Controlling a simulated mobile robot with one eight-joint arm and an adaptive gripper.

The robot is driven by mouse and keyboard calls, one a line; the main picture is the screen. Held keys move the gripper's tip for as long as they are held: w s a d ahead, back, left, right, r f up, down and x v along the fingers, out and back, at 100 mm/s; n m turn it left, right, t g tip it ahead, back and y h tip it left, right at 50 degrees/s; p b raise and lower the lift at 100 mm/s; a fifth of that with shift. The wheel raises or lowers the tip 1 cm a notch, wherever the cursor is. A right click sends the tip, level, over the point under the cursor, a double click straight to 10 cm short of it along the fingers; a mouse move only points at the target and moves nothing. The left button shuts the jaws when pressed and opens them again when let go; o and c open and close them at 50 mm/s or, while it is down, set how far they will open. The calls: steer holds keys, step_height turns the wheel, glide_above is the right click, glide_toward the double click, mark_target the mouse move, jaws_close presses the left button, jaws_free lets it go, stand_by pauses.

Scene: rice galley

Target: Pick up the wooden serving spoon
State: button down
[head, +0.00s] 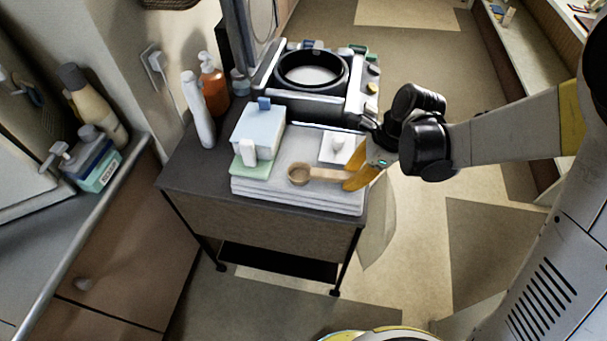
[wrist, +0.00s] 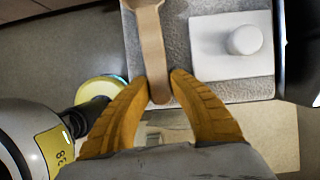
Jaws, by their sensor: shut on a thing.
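The wooden serving spoon (head: 299,174) lies over the folded light-grey cloth (head: 300,197) on the small cart, its round bowl at the left and its handle pointing right. My gripper (head: 352,183) is at the handle end, its yellow fingers on either side of it. In the wrist view the light-brown handle (wrist: 151,42) runs up between the fingertips of my gripper (wrist: 158,78), which are shut on it near its end. The bowl is mostly cut off at the top there. I cannot tell whether the spoon is clear of the cloth.
A white square block with a round knob (head: 337,148) sits just behind the spoon; the wrist view shows it to the right (wrist: 232,65). A pale-blue box (head: 258,130), white bottle (head: 197,110) and orange bottle (head: 213,88) stand left. A black-ringed appliance (head: 355,100) is behind.

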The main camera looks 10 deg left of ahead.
steer(key=shift+r, duration=0.15)
steer(key=shift+r+p, duration=1.5)
steer(key=shift+r, duration=0.4)
